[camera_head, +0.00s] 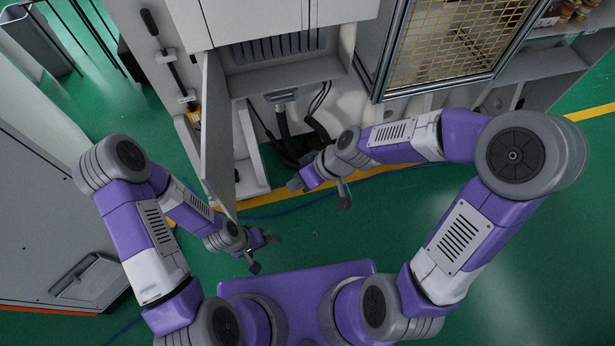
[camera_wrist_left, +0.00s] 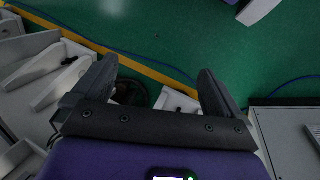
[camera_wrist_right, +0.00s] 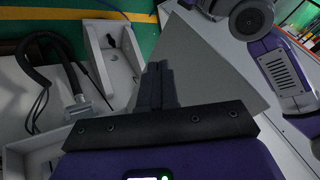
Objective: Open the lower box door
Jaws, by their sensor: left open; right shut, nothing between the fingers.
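The lower box door (camera_head: 216,135) is a grey panel that stands swung out from the cabinet, edge-on in the head view. In the right wrist view the door (camera_wrist_right: 225,75) is a broad grey plate just beyond the fingers. My right gripper (camera_head: 294,184) is shut and empty, in front of the open box, on the inner side of the door. Its closed fingers (camera_wrist_right: 157,83) overlap the door in the picture; contact cannot be told. My left gripper (camera_head: 272,239) is open and empty, low and nearer my base. Its fingers (camera_wrist_left: 155,90) are spread with nothing between them.
The box interior shows a dark hose (camera_head: 283,122) and cables. A yellow mesh panel (camera_head: 450,40) is at the upper right. A grey cabinet (camera_head: 45,225) stands at the left. A blue cable crosses the green floor (camera_head: 335,235), which is clear between my arms.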

